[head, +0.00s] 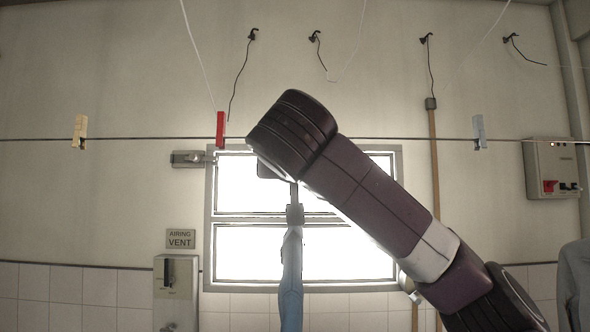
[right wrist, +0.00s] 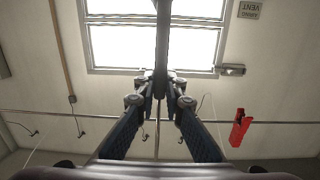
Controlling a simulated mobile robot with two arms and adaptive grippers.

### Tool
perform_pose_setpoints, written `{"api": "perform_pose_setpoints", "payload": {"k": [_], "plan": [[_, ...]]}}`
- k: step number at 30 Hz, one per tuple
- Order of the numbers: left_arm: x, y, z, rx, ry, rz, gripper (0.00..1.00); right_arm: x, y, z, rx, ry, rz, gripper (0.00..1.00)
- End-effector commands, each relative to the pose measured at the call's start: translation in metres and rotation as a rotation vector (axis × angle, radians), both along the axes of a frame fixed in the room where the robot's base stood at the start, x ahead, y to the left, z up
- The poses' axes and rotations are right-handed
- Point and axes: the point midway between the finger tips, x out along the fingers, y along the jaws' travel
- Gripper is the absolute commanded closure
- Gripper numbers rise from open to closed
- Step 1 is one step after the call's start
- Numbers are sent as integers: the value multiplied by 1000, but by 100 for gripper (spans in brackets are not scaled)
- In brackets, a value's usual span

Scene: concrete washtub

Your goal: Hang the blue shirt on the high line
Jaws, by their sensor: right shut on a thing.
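The blue shirt (head: 291,285) hangs narrow and bunched from my right gripper (head: 294,212), in front of the window. Its lower end is cut off by the picture's bottom edge. In the right wrist view my right gripper (right wrist: 160,98) is shut on the shirt, a dark strip (right wrist: 163,38) between its fingertips. A thin line (head: 150,139) crosses the head view, passing behind my right wrist; the line also shows in the right wrist view (right wrist: 270,122). A yellow clothespin (head: 80,132), a red clothespin (head: 221,130) and a pale blue clothespin (head: 479,132) sit on it. My left gripper is out of view.
Behind is a wall with a bright window (head: 250,250), a vent sign (head: 181,239), a grey box (head: 176,290) and a control box (head: 551,168). A wooden pole (head: 435,170) hangs from a hook. Grey cloth (head: 576,285) is at the right edge.

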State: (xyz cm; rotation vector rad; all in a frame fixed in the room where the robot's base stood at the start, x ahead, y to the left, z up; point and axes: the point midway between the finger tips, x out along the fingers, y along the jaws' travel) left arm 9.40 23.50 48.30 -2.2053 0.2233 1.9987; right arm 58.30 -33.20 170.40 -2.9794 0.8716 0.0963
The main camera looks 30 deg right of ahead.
Motion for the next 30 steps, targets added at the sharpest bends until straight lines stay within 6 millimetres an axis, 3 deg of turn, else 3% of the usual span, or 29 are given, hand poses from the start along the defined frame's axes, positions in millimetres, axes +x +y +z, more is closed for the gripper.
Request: {"api": "perform_pose_setpoints", "payload": {"k": [16, 19, 30], "plan": [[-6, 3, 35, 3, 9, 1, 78, 37, -25, 4, 1, 0, -3, 100], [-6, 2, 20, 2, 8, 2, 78, 38, -24, -11, 1, -1, 0, 100], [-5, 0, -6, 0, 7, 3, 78, 38, -23, -30, 1, -2, 0, 100]]}}
